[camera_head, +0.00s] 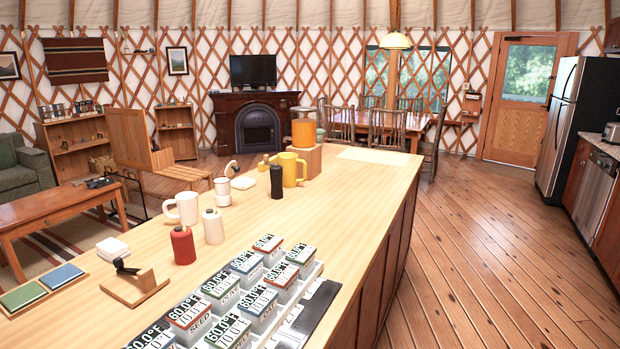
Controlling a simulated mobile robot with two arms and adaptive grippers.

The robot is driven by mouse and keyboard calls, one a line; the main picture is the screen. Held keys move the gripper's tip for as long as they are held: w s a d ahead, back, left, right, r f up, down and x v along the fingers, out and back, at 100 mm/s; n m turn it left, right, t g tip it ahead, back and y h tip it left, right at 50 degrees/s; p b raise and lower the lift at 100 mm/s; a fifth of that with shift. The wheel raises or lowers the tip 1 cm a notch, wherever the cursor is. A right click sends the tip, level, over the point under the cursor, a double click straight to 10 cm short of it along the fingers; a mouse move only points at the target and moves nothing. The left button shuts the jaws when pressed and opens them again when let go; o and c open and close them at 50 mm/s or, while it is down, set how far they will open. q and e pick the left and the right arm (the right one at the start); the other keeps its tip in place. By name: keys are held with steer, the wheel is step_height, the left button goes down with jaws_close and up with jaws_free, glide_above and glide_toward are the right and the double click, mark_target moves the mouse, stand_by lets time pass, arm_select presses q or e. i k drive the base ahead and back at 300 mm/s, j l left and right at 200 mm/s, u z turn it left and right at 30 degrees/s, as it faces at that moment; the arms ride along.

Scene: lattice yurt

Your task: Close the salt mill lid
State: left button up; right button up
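No thing is clearly marked as the salt mill. A small white cylinder (222,192) stands on the wooden counter with a thin curved piece above its top; I cannot tell whether that is its lid. A white bottle (213,228) and a red bottle (182,247) with small knobs stand nearer, and a black cylinder (277,182) stands to the right. All are upright. Neither of my grippers is in view.
The long counter (340,215) holds a white mug (183,208), a yellow mug (292,169), an orange jar (304,132) on a wooden block, and several labelled boxes (240,300) in front. A small wooden stand (134,288) is at the left edge. The counter's right middle is clear.

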mark_target(231, 168)
steer(key=i+l+u, duration=0.2)
steer(key=u, duration=0.25)
steer(key=i+l+u, duration=0.2)
steer(key=l+u, duration=0.25)
steer(key=i+l+u, duration=0.1)
steer(key=l+u, duration=0.2)
steer(key=u, duration=0.2)
steer(key=l+u, duration=0.45)
